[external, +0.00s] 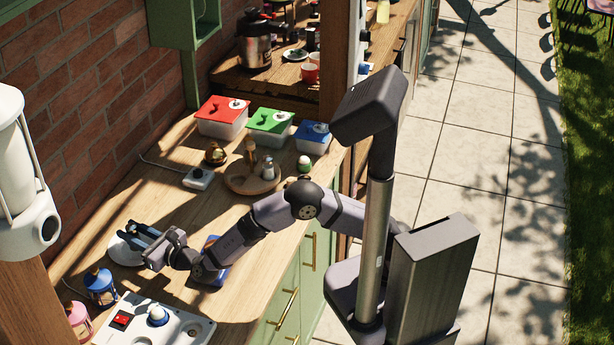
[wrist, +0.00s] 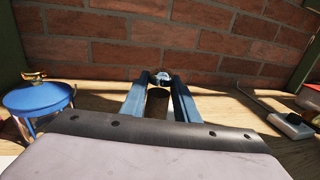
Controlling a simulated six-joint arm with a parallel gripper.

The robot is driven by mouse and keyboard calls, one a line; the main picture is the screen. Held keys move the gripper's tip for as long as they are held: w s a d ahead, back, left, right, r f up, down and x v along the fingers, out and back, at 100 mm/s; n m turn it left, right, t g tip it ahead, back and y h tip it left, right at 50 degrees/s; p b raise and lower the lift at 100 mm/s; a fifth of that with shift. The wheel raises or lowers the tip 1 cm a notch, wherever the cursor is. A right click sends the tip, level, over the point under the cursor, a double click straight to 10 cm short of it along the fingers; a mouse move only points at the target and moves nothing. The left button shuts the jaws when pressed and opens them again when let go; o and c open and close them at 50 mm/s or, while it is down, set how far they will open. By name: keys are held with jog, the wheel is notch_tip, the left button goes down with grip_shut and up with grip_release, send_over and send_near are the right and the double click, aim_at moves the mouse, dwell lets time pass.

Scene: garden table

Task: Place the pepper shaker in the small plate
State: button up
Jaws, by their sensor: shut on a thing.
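My gripper (external: 136,234) reaches over a small white plate (external: 117,252) at the left of the counter. In the wrist view, the two blue fingers of my gripper (wrist: 159,92) are closed around the pepper shaker (wrist: 162,78). Only its shiny metal top shows clearly, between the fingertips. Its lower body is dark and mostly hidden. In the external view the fingers hide the held shaker. Whether it touches the plate cannot be told. The plate is not clear in the wrist view.
A round wooden board (external: 240,184) holds another shaker (external: 268,168). A white power strip (external: 199,178) lies near the brick wall (external: 85,85).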

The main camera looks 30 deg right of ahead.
notch_tip(320, 180, down, 3)
jog(key=shift+r, duration=0.15)
jog(key=shift+f+b, duration=0.3)
jog(key=o, duration=1.1)
jog(key=shift+r, duration=0.15)
jog(key=shift+r+p, duration=0.2)
jog(key=shift+p, duration=0.2)
jog(key=b+v, duration=0.2)
jog(key=v, duration=1)
